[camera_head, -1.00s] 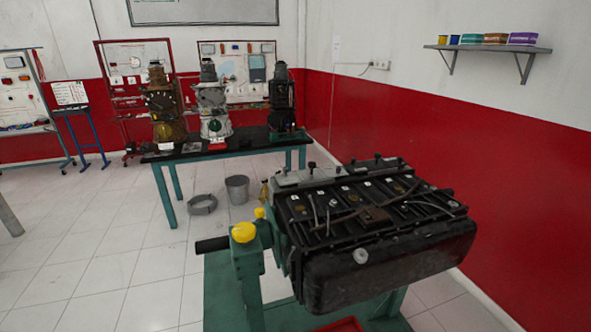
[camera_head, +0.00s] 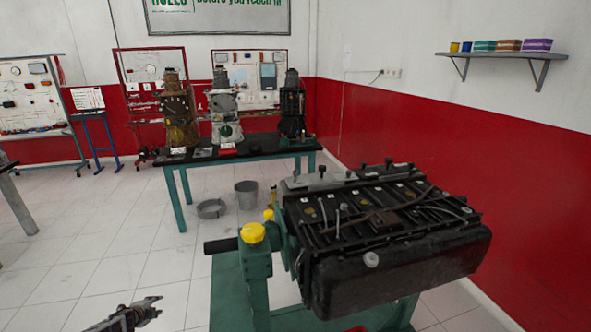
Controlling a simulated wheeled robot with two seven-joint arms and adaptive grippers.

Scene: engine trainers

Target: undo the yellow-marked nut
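A dark engine (camera_head: 400,262) is mounted on a green stand (camera_head: 257,290) at the right. Its top carries rails, bolts and small white tags, with a dull yellowish spot (camera_head: 310,211) near its left side. I cannot make out a yellow-marked nut at this size. A large yellow cap (camera_head: 252,233) tops the stand's post, and a smaller yellow piece (camera_head: 268,214) is just behind it. My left gripper (camera_head: 158,306) is at the bottom left, over the floor, its fingers apart and empty. It is clear of the stand. My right gripper is not in view.
A dark-topped bench (camera_head: 240,148) with green legs holds several engine or gearbox units at the back. A grey bucket (camera_head: 247,195) and a round grey pan (camera_head: 211,208) are on the floor. Tiled floor is free left of the stand. A wall shelf (camera_head: 500,54) holds small boxes.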

